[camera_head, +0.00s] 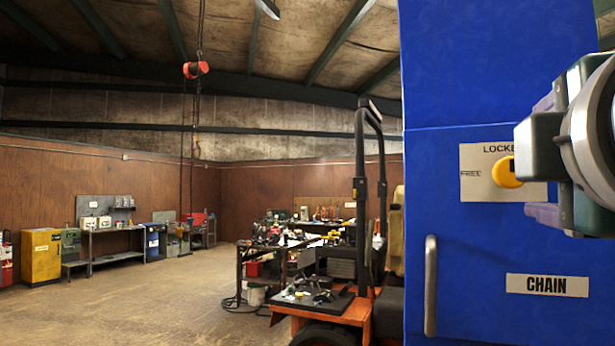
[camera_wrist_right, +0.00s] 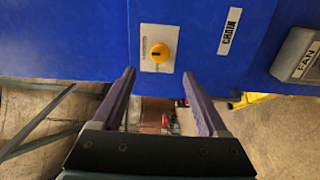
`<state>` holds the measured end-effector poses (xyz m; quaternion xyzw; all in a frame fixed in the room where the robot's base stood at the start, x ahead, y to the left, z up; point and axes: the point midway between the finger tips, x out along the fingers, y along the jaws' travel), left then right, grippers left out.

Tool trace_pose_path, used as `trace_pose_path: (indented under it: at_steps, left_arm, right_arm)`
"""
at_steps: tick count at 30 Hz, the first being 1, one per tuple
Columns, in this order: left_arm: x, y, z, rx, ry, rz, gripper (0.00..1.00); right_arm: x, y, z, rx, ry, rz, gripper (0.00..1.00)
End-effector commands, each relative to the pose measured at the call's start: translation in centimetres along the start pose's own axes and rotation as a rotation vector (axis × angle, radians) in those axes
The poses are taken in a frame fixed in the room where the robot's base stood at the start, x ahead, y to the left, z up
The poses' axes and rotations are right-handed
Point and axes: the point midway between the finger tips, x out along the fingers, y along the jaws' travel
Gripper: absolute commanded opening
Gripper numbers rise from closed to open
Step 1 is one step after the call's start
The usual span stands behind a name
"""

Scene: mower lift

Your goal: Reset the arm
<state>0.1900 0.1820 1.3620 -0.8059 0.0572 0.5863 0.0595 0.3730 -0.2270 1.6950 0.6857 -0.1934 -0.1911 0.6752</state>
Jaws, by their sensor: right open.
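A yellow knob (camera_head: 507,173) sits on a pale plate on the front of a blue cabinet (camera_head: 500,75). The plate reads "FREE" at left and "LOCKE…" above, the rest hidden by my gripper. I cannot tell surely which mark the knob points to. My right gripper (camera_head: 542,158) comes in from the right, just beside the knob. In the right wrist view, the knob (camera_wrist_right: 159,53) lies just beyond and between the parted fingertips of my right gripper (camera_wrist_right: 159,76). The fingers are open and empty. My left gripper is not in view.
The cabinet has a grey handle (camera_head: 430,285) and a "CHAIN" label (camera_head: 547,285). A grey "FAN" box (camera_wrist_right: 298,57) shows in the right wrist view. An orange forklift (camera_head: 325,312) stands left of the cabinet, with cluttered benches behind. Open floor (camera_head: 130,305) lies further left.

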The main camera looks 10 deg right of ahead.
Motion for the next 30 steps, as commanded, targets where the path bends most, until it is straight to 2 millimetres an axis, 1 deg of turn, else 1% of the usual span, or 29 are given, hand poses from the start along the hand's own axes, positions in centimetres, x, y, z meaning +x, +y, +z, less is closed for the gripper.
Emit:
trace_pose_path:
  at_steps: [10, 11, 13, 14, 16, 17, 18, 19, 20, 21, 23, 24, 27, 30]
  left_arm:
    - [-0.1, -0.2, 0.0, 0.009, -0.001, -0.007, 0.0]
    - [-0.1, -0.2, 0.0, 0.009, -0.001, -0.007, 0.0]
    - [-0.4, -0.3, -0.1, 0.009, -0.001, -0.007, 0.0]
    - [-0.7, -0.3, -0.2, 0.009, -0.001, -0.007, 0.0]
    - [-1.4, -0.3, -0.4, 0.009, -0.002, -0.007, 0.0]
    - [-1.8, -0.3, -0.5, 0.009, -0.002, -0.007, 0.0]
    - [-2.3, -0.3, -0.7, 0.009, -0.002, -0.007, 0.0]
    - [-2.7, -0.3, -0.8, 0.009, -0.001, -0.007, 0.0]
    - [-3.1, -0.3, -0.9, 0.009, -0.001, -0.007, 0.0]
    - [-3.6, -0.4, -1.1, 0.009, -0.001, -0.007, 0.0]
    - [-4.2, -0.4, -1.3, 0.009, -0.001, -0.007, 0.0]
    - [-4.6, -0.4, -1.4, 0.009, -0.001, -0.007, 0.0]
    - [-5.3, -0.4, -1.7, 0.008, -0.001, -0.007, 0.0]
    - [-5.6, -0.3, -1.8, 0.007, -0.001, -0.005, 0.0]
  right_arm:
    - [0.0, 0.0, 0.0, 0.001, 0.001, -0.001, 0.76]
    - [0.1, -0.2, 0.0, 0.004, 0.003, -0.007, 0.76]
    - [0.1, -1.3, -0.1, 0.026, 0.017, -0.052, 0.76]
    - [0.2, -2.2, -0.2, 0.046, 0.026, -0.088, 0.76]
    - [-0.1, -5.5, -0.3, 0.12, 0.049, -0.214, 0.76]
    - [-0.4, -7.3, -0.2, 0.164, 0.056, -0.286, 0.76]
    - [-1.1, -10.1, 0.0, 0.229, 0.055, -0.394, 0.76]
    - [-1.9, -12.2, 0.2, 0.283, 0.048, -0.481, 0.76]
    - [-2.9, -14.2, 0.6, 0.339, 0.033, -0.568, 0.76]
    - [-4.4, -16.7, 1.2, 0.412, 0.001, -0.683, 0.76]
    - [-7.0, -20.0, 2.2, 0.519, -0.066, -0.843, 0.76]
    - [-8.9, -21.8, 2.9, 0.583, -0.12, -0.938, 0.76]
    - [-13.2, -24.9, 4.6, 0.713, -0.262, -1.125, 0.76]
    - [-16.3, -26.5, 5.8, 0.794, -0.377, -1.237, 0.76]
